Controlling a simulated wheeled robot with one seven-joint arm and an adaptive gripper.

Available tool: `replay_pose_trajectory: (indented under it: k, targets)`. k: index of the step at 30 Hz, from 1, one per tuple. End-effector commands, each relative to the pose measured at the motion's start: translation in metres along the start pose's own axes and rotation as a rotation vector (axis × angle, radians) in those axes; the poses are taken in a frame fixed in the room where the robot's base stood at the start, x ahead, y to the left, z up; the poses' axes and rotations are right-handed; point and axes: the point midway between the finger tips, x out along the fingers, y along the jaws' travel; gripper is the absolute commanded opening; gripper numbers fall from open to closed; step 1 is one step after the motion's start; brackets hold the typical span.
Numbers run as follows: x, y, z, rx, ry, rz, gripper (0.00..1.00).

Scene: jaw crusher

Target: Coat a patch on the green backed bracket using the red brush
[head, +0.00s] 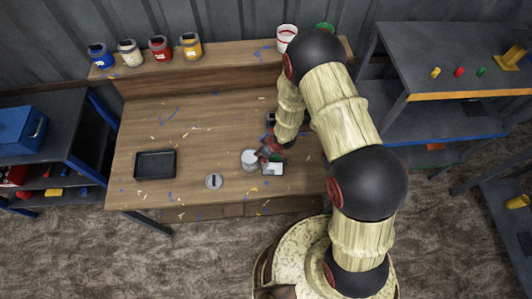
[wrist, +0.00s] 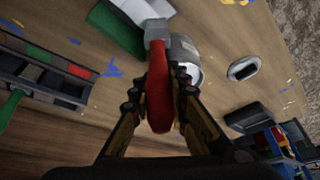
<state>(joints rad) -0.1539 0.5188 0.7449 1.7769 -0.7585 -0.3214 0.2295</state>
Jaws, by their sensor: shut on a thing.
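My gripper (wrist: 161,80) is shut on the red brush (wrist: 158,98) by its red handle. The brush's grey ferrule (wrist: 157,30) points to the top of the wrist view, over the green backed bracket. The bracket shows a green part (wrist: 112,30) and a white face (wrist: 133,12) there, partly behind the brush. In the head view the bracket (head: 273,169) lies near the bench's front edge, just right of an open can (head: 250,160). My gripper (head: 272,146) is just above these. I cannot tell whether the bristles touch the bracket.
A brush rack (wrist: 45,75) with coloured slots stands behind the bracket. A round lid (head: 214,181) and a black tray (head: 155,165) lie left on the bench. Several paint jars (head: 130,53) stand on the back shelf. The bench's middle left is clear but for scraps.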

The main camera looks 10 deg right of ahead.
Motion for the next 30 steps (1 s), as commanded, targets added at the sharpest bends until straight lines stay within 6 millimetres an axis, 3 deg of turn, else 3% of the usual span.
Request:
replay_pose_trajectory:
  k: [6, 17, 30]
  targets:
    - [0.006, -0.01, -0.01, -0.001, -0.001, 0.0, 0.0]
    - [0.004, -0.011, -0.011, 0.0, -0.002, -0.001, 0.0]
    - [-0.031, -0.011, -0.026, 0.0, -0.001, 0.0, 0.0]
